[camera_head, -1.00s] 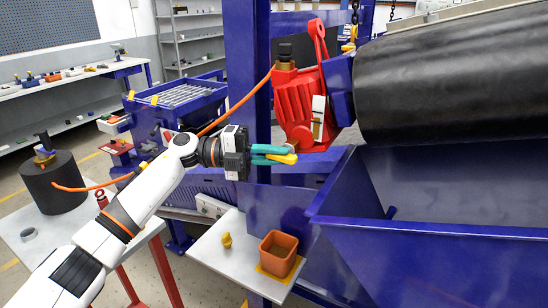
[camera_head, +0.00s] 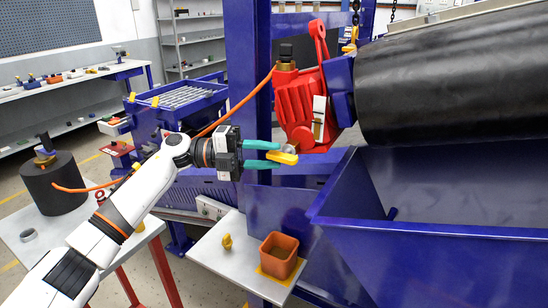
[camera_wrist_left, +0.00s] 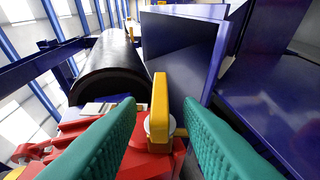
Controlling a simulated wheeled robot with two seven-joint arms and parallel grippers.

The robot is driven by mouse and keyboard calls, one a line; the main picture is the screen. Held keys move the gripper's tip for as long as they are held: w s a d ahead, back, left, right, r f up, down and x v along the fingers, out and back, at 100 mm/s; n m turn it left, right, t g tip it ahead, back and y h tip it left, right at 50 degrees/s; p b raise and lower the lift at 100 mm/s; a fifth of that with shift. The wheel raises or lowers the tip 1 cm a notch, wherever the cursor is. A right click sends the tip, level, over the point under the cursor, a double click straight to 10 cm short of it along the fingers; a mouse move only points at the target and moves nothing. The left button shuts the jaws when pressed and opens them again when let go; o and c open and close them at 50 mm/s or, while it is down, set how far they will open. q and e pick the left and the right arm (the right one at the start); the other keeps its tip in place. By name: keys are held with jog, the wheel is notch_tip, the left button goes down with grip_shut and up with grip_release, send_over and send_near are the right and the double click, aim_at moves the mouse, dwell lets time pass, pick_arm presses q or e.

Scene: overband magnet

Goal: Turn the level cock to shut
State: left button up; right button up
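The level cock has a yellow handle (camera_head: 283,157) at the bottom of the red gearbox (camera_head: 294,104). In the left wrist view the yellow handle (camera_wrist_left: 160,104) stands upright in the picture on a pale round boss. My left gripper (camera_head: 264,155) is open, with its teal fingers apart at the handle. In the left wrist view the fingers of my left gripper (camera_wrist_left: 160,135) lie on either side of the handle, with a visible gap on both sides. My right gripper is not in view.
A blue post (camera_head: 248,75) stands behind my left gripper. A blue hopper (camera_head: 440,245) and black drum (camera_head: 450,85) are at right. Below, a grey shelf (camera_head: 222,265) carries an orange bin (camera_head: 279,250) and a small yellow part (camera_head: 227,241). An orange cable (camera_head: 222,118) runs behind my arm.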

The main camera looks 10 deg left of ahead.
pick_arm(q)
jog(key=a+b, duration=0.2)
jog(key=a, duration=0.8)
jog(key=shift+a, duration=0.2)
jog(key=shift+d+f, duration=0.1)
jog(key=shift+f, duration=0.05)
